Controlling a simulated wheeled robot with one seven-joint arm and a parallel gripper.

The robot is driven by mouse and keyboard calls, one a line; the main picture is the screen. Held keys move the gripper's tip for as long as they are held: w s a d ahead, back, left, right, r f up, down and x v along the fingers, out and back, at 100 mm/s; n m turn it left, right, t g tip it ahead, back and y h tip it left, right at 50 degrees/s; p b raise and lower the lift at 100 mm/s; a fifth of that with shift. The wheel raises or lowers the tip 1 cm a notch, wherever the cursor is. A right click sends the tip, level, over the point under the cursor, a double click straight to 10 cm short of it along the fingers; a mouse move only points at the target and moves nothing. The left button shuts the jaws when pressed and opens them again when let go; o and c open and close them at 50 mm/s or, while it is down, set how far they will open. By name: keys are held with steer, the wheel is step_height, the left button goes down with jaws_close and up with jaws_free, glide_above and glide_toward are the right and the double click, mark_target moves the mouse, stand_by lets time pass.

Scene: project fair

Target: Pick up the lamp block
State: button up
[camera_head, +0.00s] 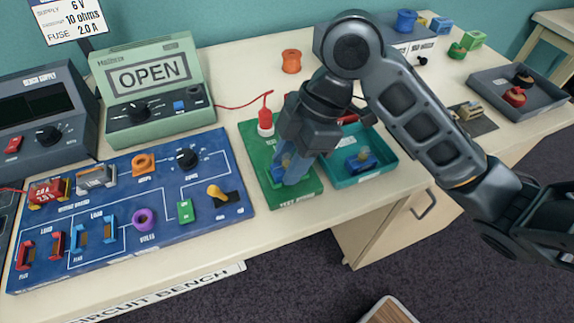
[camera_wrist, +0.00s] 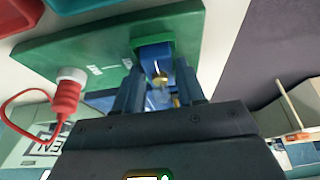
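The lamp block, a blue block with a small glass bulb on a brass base, sits on the green test pad (camera_head: 258,135). In the wrist view the lamp block (camera_wrist: 155,50) shows in a green surround on the pad, with its bulb between my fingers. My gripper (camera_wrist: 160,82) is over it, with one finger on each side. The fingers are apart, and I see no clear grip. In the head view my gripper (camera_head: 291,168) points down at the pad and partly hides the block. A second blue lamp block (camera_head: 361,160) lies in the teal tray (camera_head: 385,165) to the right.
A red-capped probe (camera_head: 265,122) with a red cable stands on the pad beside my gripper. The blue circuit board (camera_head: 110,190) lies left, below a meter (camera_head: 150,85) reading OPEN. A grey tray (camera_head: 530,100) is far right. The bench's front edge is close to the pad.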

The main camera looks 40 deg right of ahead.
mark_target(286, 155)
jaws_close()
steer(key=shift+r, duration=0.85)
step_height(286, 155, up, 3)
steer(key=shift+s+d+f, duration=0.1)
steer(key=shift+d+f, duration=0.05)
steer(key=shift+f, duration=0.05)
steer(key=s+d+r+p, duration=0.1)
steer(key=s+d+r, duration=0.6)
steer(key=s+r, duration=0.1)
steer(key=shift+s+d+r, duration=0.15)
steer(key=shift+s+r, duration=0.15)
steer(key=shift+r, duration=0.6)
